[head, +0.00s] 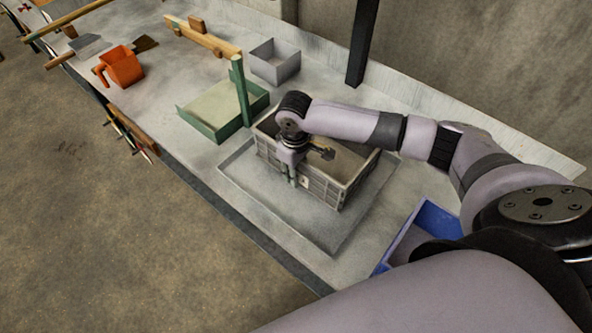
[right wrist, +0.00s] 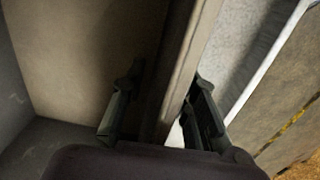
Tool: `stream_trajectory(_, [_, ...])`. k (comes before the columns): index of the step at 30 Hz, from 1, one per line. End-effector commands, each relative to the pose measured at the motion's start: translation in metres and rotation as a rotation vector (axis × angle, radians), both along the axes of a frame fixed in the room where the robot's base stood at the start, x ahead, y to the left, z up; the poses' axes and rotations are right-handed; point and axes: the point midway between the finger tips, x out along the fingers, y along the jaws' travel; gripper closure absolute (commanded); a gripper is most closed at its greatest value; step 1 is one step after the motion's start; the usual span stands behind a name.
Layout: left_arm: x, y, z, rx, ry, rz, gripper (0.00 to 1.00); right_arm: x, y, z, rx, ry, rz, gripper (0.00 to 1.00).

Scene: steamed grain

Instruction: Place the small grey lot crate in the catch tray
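The small grey lot crate (head: 325,188), with ribbed walls and an open top, appears to stand upright inside the shallow grey catch tray (head: 334,244), toward its back. I cannot tell whether its underside rests flat. My right gripper (head: 297,180) points down at the crate's near long wall. In the right wrist view the crate wall (right wrist: 180,70) passes between the two fingers of the right gripper (right wrist: 163,108), with a gap showing beside the left finger. The gripper looks open. My left gripper is not in view.
A green tray (head: 213,125) with an upright green post stands left of the crate. A plain grey bin (head: 274,62) is behind it. A blue bin (head: 434,220) is at the right. An orange jug (head: 122,67) and wooden tools lie farther left. Dark post at back.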

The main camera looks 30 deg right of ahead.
Motion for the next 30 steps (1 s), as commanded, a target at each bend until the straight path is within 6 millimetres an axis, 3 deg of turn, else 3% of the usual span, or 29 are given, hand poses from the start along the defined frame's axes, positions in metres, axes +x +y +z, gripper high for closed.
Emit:
stream_trajectory(8, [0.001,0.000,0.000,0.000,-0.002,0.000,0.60,0.001,0.000,0.011,-0.001,-0.001,0.000,0.73])
stream_trajectory(21, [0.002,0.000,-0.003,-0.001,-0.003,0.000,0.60,0.000,0.002,0.098,0.002,-0.004,0.000,0.73])
stream_trajectory(30, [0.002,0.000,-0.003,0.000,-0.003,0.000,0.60,-0.001,0.003,0.122,0.001,0.000,0.000,0.73])
